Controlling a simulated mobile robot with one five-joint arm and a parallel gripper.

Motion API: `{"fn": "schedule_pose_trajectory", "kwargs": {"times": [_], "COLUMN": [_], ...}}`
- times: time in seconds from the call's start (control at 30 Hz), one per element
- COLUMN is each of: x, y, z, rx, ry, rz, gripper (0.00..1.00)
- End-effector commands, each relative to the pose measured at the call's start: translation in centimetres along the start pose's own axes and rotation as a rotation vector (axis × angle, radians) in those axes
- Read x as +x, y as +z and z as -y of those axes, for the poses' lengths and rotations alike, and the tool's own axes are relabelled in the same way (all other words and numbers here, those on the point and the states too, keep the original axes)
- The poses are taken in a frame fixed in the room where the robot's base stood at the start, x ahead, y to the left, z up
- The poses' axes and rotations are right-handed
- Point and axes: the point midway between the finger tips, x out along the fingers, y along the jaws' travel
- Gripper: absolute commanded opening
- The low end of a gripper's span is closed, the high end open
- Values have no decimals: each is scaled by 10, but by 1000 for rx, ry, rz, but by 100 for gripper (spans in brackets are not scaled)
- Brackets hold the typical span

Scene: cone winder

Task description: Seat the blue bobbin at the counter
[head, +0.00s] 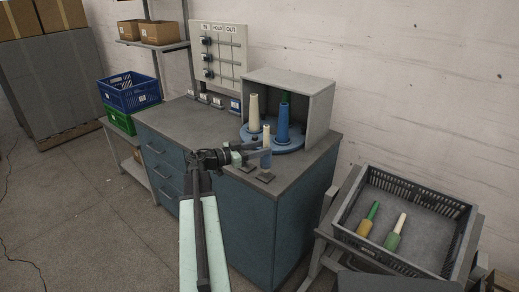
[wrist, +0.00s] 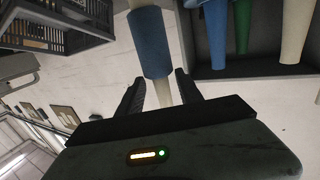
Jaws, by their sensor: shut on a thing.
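My gripper (head: 262,150) is over the front right part of the grey counter (head: 190,120). It is shut on the blue bobbin (head: 265,160), a cream tube with a blue winding around its lower part. The bobbin is upright, close above a small dark plate (head: 266,177) at the counter's edge; I cannot tell whether they touch. A second dark plate (head: 247,168) lies to its left. In the wrist view, the cream tip of the bobbin is between the fingers (wrist: 160,92), and the blue winding (wrist: 150,42) shows beyond them.
An open grey box (head: 315,105) behind holds a round blue stand (head: 257,141) with tall cream, blue and green cones. A dark crate (head: 440,255) with yellow and green bobbins stands at right. A panel (head: 218,55) and blue crate (head: 130,92) are at back left.

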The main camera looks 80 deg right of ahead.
Motion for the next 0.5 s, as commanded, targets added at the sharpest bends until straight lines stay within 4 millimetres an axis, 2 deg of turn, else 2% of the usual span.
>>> {"fn": "schedule_pose_trajectory", "kwargs": {"times": [0.5], "x": [1], "y": [14], "z": [0], "rx": [0], "ry": [1], "rz": [0], "gripper": [0]}}
